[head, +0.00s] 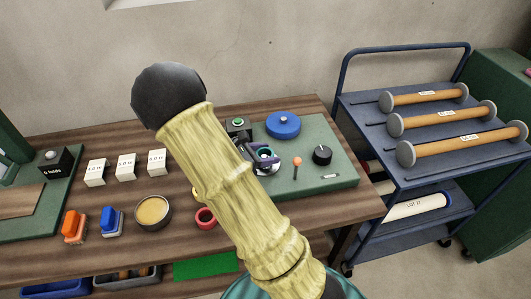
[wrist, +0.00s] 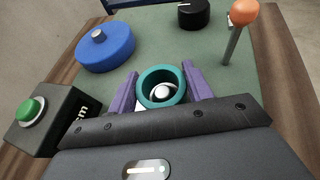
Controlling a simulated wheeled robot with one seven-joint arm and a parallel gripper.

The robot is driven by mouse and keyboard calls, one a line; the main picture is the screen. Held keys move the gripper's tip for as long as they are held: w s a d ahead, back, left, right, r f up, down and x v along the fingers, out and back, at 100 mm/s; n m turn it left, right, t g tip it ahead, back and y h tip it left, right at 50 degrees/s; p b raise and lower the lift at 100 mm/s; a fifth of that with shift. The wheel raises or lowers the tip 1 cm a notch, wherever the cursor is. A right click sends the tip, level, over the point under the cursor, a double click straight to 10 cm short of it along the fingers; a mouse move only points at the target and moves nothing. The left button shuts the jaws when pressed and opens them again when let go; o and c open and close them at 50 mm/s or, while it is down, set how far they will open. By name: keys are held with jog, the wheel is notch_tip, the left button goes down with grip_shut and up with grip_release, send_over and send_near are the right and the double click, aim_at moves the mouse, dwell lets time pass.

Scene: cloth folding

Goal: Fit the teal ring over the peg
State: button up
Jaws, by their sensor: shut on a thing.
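The teal ring (wrist: 143,88) is pinched between the two purple fingers of my gripper (wrist: 160,72). In the head view the ring (head: 265,152) shows just right of my arm, over a round silver plate (head: 270,167) on the green board. A pale rounded peg top (wrist: 162,91) shows through the ring's opening in the wrist view, near its middle. I cannot tell whether the ring is above the peg or around it. The lower part of the peg is hidden. My arm covers part of the gripper in the head view.
Close by on the green board (head: 330,176) are a blue disc (head: 283,125), a black knob (head: 321,155) and an orange ball on a stick (head: 296,161). A green-button box (head: 238,124) stands left. A red ring (head: 205,217) and tin (head: 153,211) lie on the table.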

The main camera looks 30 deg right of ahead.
jog(key=shift+f, duration=0.4)
jog(key=o, duration=1)
jog(key=shift+o, duration=0.2)
jog(key=v, duration=1.7)
jog(key=shift+a+p, duration=0.25)
jog(key=shift+p, duration=0.1)
jog(key=shift+d, duration=0.1)
